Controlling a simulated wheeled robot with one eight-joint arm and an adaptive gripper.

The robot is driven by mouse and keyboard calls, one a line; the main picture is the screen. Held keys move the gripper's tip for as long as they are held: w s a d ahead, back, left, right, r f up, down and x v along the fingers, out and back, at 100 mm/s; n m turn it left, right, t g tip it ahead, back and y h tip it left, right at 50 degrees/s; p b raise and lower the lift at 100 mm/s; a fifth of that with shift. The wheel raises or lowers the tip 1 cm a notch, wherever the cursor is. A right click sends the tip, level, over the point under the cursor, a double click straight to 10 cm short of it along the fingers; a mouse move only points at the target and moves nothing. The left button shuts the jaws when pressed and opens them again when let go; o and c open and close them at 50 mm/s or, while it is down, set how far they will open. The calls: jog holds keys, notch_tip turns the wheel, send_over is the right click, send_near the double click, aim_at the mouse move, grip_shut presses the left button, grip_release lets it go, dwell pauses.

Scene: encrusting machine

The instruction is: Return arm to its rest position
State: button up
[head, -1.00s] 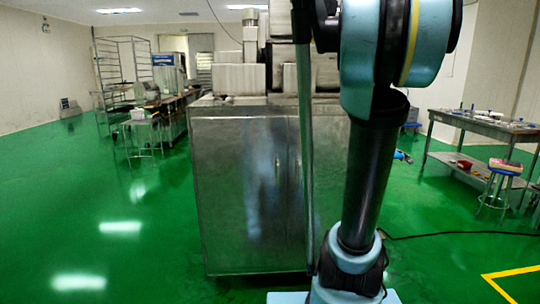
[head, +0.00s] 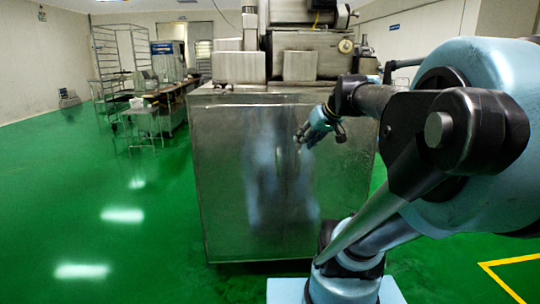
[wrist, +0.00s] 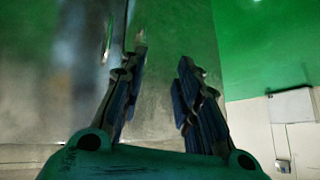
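My gripper (head: 303,141) is in front of the steel cabinet (head: 230,200) of the encrusting machine, near the middle of the head view. Its fingers point left and slightly down. In the wrist view, the two dark blue fingers of my gripper (wrist: 163,60) stand apart with nothing between them. The cabinet's metal face (wrist: 165,95) fills the background behind them. My arm is bent at the right of the head view, with a large blue link close to the camera. The gap between fingertips and cabinet cannot be judged.
Machine parts (head: 310,50) stand on top of the cabinet. A side table (head: 145,110) and a wire rack (head: 108,60) stand at the back left. Green floor (head: 80,215) is open at the left. A yellow line (head: 510,260) marks the floor at the lower right.

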jog(key=s+d+f+m+g+h, duration=0.2)
jog(key=s+d+f, duration=0.1)
jog(key=s+f, duration=0.5)
jog(key=s+d+f+m+g+h, duration=0.2)
jog(key=s+d+f, duration=0.1)
jog(key=s+f, duration=0.6)
notch_tip(320, 180, down, 4)
jog(key=shift+d+f+g+h, duration=0.15)
jog(key=shift+d+g+h, duration=0.15)
jog(key=shift+d+h, duration=0.1)
jog(key=shift+s, duration=0.1)
